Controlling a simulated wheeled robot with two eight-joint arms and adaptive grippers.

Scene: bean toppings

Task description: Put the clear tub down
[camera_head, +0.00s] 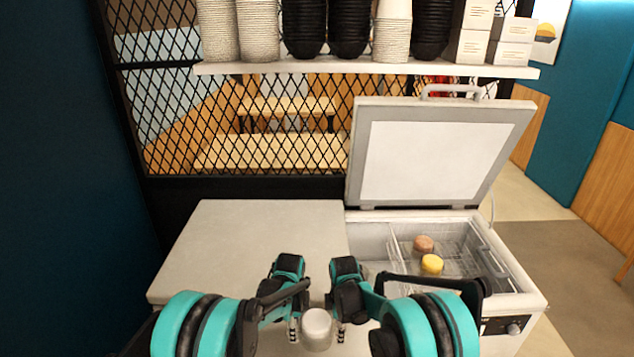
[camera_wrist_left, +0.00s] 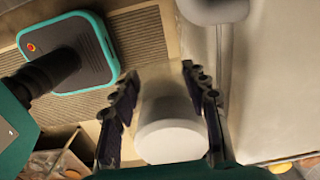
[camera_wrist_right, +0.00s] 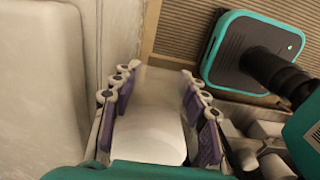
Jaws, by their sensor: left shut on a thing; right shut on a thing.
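The clear tub (camera_head: 317,330) shows as a small, pale, whitish cylinder at the bottom middle of the head view, in front of the white chest. My left gripper (camera_head: 293,330) is shut on it from the left side. My right gripper (camera_head: 340,330) is shut on it from the right side. In the left wrist view the tub (camera_wrist_left: 170,138) sits between the fingers (camera_wrist_left: 160,105). In the right wrist view the tub (camera_wrist_right: 150,130) also fills the space between the fingers (camera_wrist_right: 155,105). The fingers hide part of its sides, and its contents cannot be told.
A chest freezer (camera_head: 515,270) stands ahead with its right lid (camera_head: 430,160) raised. Inside its wire basket lie a brown lid-like round (camera_head: 423,243) and a yellow one (camera_head: 432,264). The flat left top (camera_head: 260,240) is clear. A shelf (camera_head: 370,68) of stacked cups hangs above.

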